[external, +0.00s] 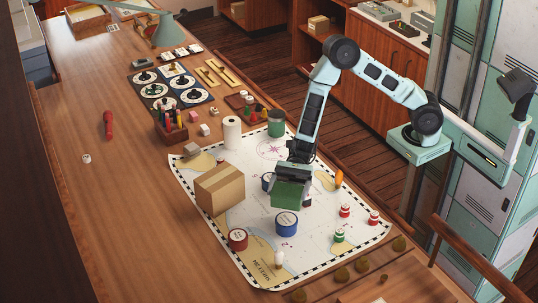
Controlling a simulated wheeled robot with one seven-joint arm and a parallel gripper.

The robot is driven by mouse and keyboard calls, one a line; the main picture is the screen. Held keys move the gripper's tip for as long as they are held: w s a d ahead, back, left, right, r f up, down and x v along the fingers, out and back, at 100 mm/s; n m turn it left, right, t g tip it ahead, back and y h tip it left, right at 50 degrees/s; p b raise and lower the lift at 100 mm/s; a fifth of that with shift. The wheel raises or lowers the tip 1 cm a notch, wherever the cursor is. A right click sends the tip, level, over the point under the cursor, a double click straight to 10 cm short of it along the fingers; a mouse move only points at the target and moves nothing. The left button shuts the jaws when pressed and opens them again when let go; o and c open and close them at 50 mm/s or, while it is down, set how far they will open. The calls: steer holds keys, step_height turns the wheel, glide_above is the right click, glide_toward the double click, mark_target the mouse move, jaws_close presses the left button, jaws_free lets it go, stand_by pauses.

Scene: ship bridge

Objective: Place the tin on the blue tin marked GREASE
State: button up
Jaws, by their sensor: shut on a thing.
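My gripper (290,187) points down over the chart on the table and is shut on a green, box-shaped tin (288,197). The tin is behind and just above a blue round tin with a pale top (287,224), and overlaps it slightly in the picture; I cannot tell whether they touch. Another blue tin (267,181) stands to the left of my gripper, partly hidden by it. A red round tin (238,239) stands to the front left. The lettering on the tins is too small to read, so I cannot tell which blue one says GREASE.
A cardboard box (220,188) stands left of the gripper. A white roll (232,133) and a green can (275,123) stand at the chart's back. Small red and green pieces (344,211) stand to the right. A pale small piece (279,259) stands in front. The table's left side is mostly clear.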

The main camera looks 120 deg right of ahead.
steer(key=shift+f+p, duration=0.65)
steer(key=shift+f, duration=2.65)
